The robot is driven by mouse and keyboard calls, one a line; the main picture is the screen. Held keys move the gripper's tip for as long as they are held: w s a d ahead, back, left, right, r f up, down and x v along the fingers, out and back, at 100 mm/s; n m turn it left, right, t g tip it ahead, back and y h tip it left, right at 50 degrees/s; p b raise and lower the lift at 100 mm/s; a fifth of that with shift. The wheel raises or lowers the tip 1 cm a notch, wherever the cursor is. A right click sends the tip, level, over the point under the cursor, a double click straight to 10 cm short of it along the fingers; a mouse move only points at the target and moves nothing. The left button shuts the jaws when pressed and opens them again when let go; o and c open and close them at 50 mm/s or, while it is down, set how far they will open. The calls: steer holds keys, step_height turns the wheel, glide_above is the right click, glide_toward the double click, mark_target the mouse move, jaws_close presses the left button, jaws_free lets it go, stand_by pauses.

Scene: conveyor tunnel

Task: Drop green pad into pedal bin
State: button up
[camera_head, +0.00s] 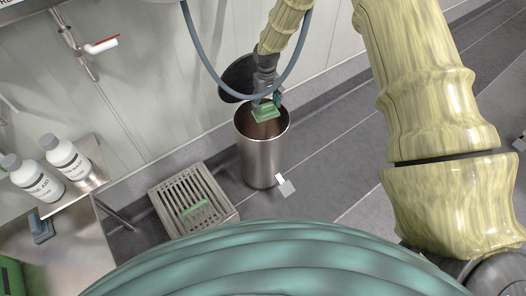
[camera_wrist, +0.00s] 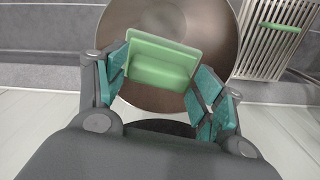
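The green pad (camera_head: 265,112) is in my gripper (camera_head: 266,103), right above the open mouth of the pedal bin (camera_head: 262,160). The bin is a brushed metal cylinder with its dark lid (camera_head: 238,77) standing open behind it. In the wrist view, the green pad (camera_wrist: 162,65) sits between the teal fingers of my gripper (camera_wrist: 160,85), tilted a little, with a finger against each side. The bin's brownish inside (camera_wrist: 218,30) shows behind the pad. The bin's floor is partly hidden by the pad and gripper.
A slatted metal floor drain box (camera_head: 165,204) stands left of the bin, with a green bar-like piece (camera_head: 194,209) on it. Two white bottles (camera_head: 66,157) stand on a metal ledge at the left. A pale wall lies close behind the bin; dark floor to the right is mostly clear.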

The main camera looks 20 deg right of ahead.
steer(key=shift+o, duration=1)
step_height(320, 180, up, 12)
steer(key=shift+f, duration=0.1)
